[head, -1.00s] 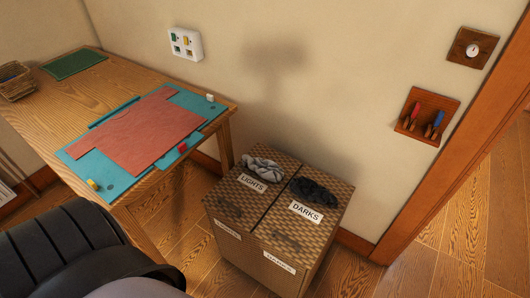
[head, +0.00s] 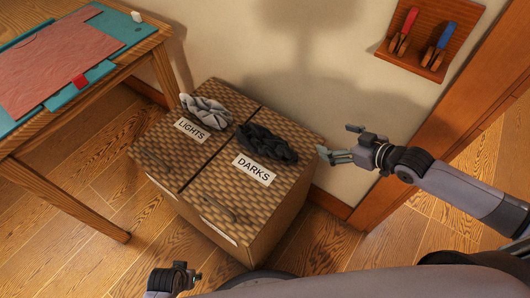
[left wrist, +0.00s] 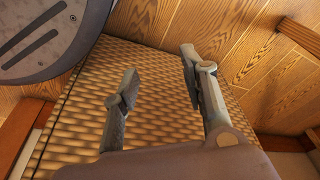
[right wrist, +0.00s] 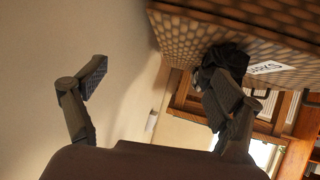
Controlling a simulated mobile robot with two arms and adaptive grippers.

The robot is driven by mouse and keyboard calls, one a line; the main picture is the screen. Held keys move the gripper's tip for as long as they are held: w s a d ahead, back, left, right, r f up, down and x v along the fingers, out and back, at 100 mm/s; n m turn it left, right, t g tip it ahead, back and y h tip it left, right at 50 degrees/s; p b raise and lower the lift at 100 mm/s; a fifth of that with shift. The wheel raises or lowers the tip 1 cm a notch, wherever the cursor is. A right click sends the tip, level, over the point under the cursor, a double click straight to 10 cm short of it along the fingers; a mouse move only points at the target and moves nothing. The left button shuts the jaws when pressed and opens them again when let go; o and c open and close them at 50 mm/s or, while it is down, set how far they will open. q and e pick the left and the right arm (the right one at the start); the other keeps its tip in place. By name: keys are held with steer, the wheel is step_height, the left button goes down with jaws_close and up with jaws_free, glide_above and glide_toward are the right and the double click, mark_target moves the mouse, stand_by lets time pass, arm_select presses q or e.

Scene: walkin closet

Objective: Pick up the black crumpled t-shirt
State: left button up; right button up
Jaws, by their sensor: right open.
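The black crumpled t-shirt (head: 267,143) lies on the DARKS side of the woven hamper (head: 220,185), behind the DARKS label (head: 254,170). My right gripper (head: 338,143) is open and empty, just right of the shirt and apart from it in the head view. In the right wrist view the shirt (right wrist: 226,58) shows behind one finger of the open right gripper (right wrist: 158,85), partly hidden by it. My left gripper (head: 182,280) is low in front of the hamper. In the left wrist view its fingers (left wrist: 160,75) are apart with nothing between them, facing woven hamper surface.
A grey crumpled garment (head: 207,111) lies on the LIGHTS side, left of the black shirt. A wooden table (head: 55,95) stands at the left. A wall rack (head: 428,38) with red and blue tools hangs at upper right. The wall is close behind the hamper.

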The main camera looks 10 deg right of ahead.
mark_target(270, 139)
steer(key=s+a+r+n+g+y+b, duration=0.2)
steer(key=s+a+r+y+b, duration=0.1)
steer(key=s+a+r, duration=0.3)
steer(key=b+x, duration=0.2)
steer(key=x, duration=1)
steer(key=shift+w+a, duration=0.2)
steer(key=shift+a, duration=0.05)
steer(key=shift+b+x, duration=0.75)
steer(key=shift+x, duration=2.2)
arm_select(q)
step_height(270, 139, up, 15)
steer(key=w+t, duration=0.1)
steer(key=shift+w, duration=0.3)
arm_select(e)
steer(key=c, duration=1.3)
steer(key=shift+c, duration=0.5)
steer(key=shift+r, duration=0.15)
